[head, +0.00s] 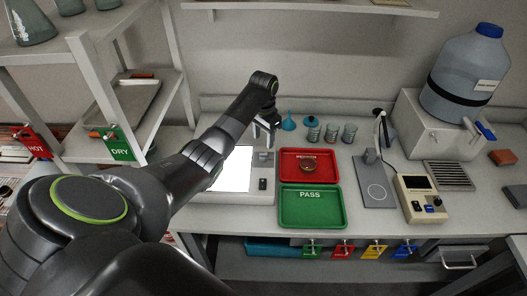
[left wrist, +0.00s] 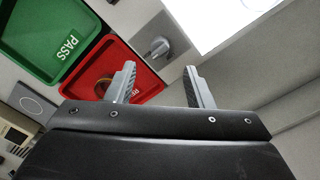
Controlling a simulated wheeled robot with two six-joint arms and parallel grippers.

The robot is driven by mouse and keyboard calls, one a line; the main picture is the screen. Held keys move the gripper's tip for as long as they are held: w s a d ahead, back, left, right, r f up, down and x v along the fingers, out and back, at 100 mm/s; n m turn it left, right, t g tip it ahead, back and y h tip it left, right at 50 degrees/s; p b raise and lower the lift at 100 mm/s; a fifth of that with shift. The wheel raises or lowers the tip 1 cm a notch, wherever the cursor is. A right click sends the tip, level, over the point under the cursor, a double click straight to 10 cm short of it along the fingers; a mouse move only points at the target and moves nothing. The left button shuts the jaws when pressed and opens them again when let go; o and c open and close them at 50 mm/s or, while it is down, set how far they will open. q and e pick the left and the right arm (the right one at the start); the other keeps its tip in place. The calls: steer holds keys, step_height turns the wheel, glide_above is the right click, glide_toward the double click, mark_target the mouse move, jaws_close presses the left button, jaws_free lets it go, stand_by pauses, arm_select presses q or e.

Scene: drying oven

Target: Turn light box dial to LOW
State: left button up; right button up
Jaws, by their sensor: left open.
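The light box (head: 208,196) stands on the bench with its bright white panel (head: 232,170) lit; the panel also shows at the top of the left wrist view (left wrist: 215,18). Its grey dial (left wrist: 157,47) sits on the strip beside the panel. I cannot read the dial's setting or any LOW mark. My left gripper (head: 265,133) is over the back right part of the light box. In the left wrist view its two fingers (left wrist: 160,70) are apart with nothing between them, and the dial shows beyond the gap. My right gripper is not in view.
A red tray (head: 330,175) holding a small dish and a green PASS tray (head: 312,222) lie right of the light box. Several small jars (head: 331,134) and a blue funnel (head: 289,123) stand behind. A shelf rack (head: 178,75) rises at the left.

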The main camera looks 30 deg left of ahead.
mark_target(264, 153)
arm_select(q)
step_height(264, 153, down, 8)
steer(key=shift+f, duration=0.1)
stand_by(0.4)
steer(key=c, duration=1)
